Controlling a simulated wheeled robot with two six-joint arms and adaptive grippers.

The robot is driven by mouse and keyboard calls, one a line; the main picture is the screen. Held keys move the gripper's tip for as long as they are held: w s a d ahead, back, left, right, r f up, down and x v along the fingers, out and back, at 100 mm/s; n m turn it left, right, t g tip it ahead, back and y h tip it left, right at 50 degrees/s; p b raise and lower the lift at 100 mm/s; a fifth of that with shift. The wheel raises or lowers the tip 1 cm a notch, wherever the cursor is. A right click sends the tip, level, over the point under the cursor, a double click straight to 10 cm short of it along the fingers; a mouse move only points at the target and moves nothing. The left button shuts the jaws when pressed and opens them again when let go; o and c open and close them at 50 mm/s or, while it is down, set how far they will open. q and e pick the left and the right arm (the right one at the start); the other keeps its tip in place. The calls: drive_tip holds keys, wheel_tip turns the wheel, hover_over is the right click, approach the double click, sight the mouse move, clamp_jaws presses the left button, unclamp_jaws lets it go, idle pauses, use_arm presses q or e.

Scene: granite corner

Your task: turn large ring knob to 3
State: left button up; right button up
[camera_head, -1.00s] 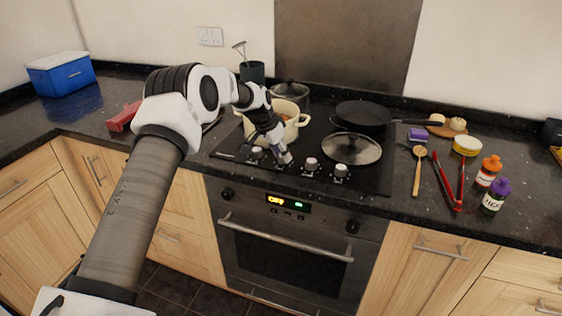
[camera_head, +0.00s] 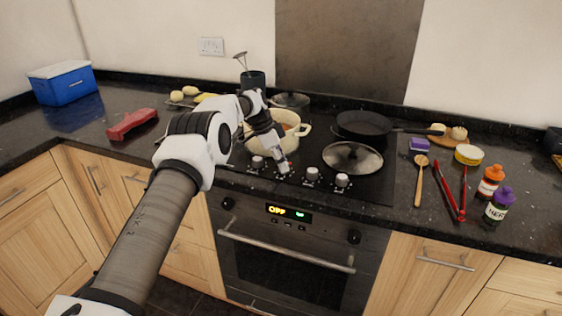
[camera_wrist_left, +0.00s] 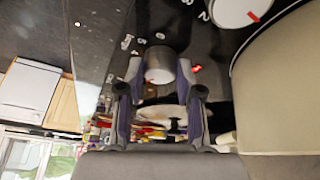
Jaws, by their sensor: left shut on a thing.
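A row of pale round knobs stands along the front of the black hob (camera_head: 374,187). The left knob (camera_head: 257,162) and the two right knobs (camera_head: 312,174) (camera_head: 342,180) show clearly in the head view. My left gripper (camera_head: 284,168) is shut on the knob between them, which it mostly hides. In the left wrist view this gripped knob (camera_wrist_left: 159,65) sits between the two fingers, with white digits printed around it. A neighbouring knob (camera_wrist_left: 238,10) there carries a red mark. I cannot read the gripped knob's setting. My right gripper is not in view.
A cream pot (camera_head: 303,129) stands close behind my gripper, its wall (camera_wrist_left: 285,90) large in the wrist view. The oven display (camera_head: 289,212) reads OFF.

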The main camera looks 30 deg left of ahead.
use_arm(q)
drive_tip(key=shift+s+d+f, duration=0.1)
drive_tip(key=shift+d+f, duration=0.05)
drive_tip(key=shift+f, duration=0.15)
drive_tip(key=o, duration=1.1)
drive_tip(key=shift+o, duration=0.3)
drive_tip(key=shift+w+d, duration=0.1)
drive_tip(key=shift+w, duration=0.1)
drive_tip(key=v, duration=1.2)
drive_tip(key=shift+w, duration=0.15)
